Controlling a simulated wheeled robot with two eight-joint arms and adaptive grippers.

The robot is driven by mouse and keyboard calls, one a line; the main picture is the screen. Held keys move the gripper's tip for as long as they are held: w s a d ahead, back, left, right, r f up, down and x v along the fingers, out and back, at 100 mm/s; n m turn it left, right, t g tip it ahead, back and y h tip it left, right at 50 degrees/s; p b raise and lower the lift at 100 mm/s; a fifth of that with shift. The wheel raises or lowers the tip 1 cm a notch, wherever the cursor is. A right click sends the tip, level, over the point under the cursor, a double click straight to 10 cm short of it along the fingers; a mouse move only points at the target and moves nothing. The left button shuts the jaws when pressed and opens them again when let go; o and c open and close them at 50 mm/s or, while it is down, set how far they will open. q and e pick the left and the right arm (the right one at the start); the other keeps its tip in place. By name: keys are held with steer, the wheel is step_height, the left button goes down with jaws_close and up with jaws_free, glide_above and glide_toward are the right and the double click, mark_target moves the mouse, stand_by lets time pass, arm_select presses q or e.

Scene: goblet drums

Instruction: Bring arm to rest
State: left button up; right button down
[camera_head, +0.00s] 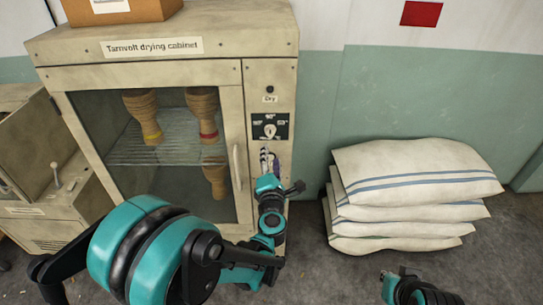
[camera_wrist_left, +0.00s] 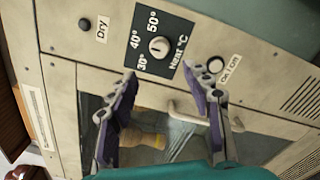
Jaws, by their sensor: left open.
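My left gripper (camera_head: 268,158) is open and empty in front of the right-hand panel of the drying cabinet (camera_head: 271,80), below its heat dial (camera_head: 269,131). In the left wrist view its two purple-padded fingers (camera_wrist_left: 172,90) are spread wide, with the dial, a round On/Off button (camera_wrist_left: 215,65) and the door handle (camera_wrist_left: 188,114) beyond them. Nothing is between the fingertips.
The cabinet's glass door is shut. Behind it stand a yellow-banded drum (camera_head: 143,112), a red-banded drum (camera_head: 203,110) and a lower drum (camera_head: 216,176). White sacks (camera_head: 405,185) are stacked at the right. Floor between cabinet and sacks is clear.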

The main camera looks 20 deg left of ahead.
arm_select(q)
steer(key=s+d+r+m+g+h, duration=0.1)
steer(key=s+d+r+m+h, duration=0.3)
steer(key=m, duration=0.5)
steer(key=s+d+r+m+g+h, duration=0.1)
steer(key=s+d+m+h, duration=0.3)
steer(key=m, duration=0.5)
steer(key=s+a+f+m+g+y, duration=0.1)
steer(key=s+a+f+m+g, duration=0.3)
steer(key=s, duration=0.5)
steer(key=s+a+f+m+g+y, duration=0.2)
steer(key=s+a+f+m+g, duration=0.2)
steer(key=s+f, duration=0.3)
steer(key=shift+s+a+f+m, duration=0.15)
steer(key=shift+s+f+m, duration=0.25)
steer(key=shift+s+m, duration=0.35)
